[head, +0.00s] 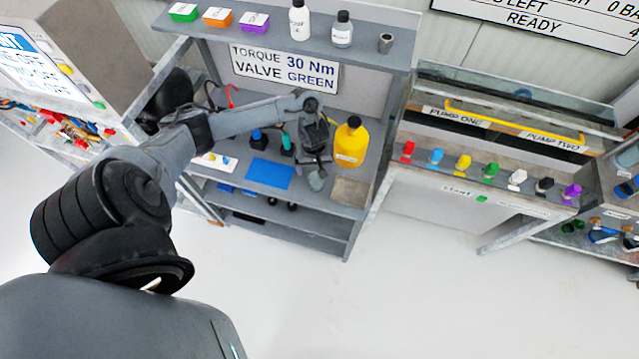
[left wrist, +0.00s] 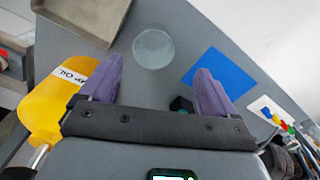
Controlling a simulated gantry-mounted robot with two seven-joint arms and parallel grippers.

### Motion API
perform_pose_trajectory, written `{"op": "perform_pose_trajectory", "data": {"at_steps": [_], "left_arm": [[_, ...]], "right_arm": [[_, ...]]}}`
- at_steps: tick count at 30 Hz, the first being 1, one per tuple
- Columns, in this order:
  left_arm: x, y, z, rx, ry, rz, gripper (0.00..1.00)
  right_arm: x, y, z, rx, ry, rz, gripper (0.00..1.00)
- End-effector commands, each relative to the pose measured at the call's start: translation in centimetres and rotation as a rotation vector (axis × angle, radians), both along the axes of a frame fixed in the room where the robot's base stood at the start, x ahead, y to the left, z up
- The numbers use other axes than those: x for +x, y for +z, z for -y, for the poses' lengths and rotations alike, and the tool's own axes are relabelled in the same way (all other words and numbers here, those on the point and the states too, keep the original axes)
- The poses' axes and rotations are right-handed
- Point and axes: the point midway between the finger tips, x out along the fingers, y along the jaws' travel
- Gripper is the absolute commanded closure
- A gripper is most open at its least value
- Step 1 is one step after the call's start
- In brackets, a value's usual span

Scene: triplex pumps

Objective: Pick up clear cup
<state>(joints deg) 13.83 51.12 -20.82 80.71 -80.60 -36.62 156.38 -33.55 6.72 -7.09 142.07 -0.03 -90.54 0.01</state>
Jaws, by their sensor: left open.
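The clear cup (left wrist: 153,48) shows from above in the left wrist view as a pale, round, see-through shape on the grey bench top. In the head view the cup (head: 316,181) is small and sits just below my left gripper (head: 315,158). In the left wrist view my left gripper (left wrist: 158,82) is open, its two purple fingers spread wide with nothing between their tips. The cup lies just beyond the fingertips, roughly centred between them. My right gripper is in neither view.
A yellow oil bottle (head: 351,142) stands close to the right of my left gripper. A blue mat (head: 270,173) and a shallow tray (head: 350,192) flank the cup. A shelf (head: 290,35) with boxes and bottles is above the bench.

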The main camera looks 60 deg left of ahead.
Motion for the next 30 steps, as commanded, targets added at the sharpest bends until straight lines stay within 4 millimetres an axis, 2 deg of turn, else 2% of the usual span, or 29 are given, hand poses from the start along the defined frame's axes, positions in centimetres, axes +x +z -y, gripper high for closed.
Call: {"op": "perform_pose_trajectory", "data": {"at_steps": [1,9,17,27,30], "left_arm": [[0.4,-0.6,0.2,-0.003,0.0,0.006,0.1],[0.6,-4.0,0.2,-0.003,0.001,0.01,0.1],[0.6,-5.4,0.1,-0.003,0.0,0.012,0.1],[0.5,-9.5,-0.2,-0.003,0.0,0.012,0.1],[0.5,-10.1,-0.3,-0.002,0.0,0.012,0.1]], "right_arm": [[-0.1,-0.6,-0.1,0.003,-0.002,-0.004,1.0],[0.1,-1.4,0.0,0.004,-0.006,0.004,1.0],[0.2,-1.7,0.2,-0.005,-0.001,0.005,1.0],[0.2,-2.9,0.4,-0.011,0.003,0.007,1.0],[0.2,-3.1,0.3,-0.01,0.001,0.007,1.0]]}}
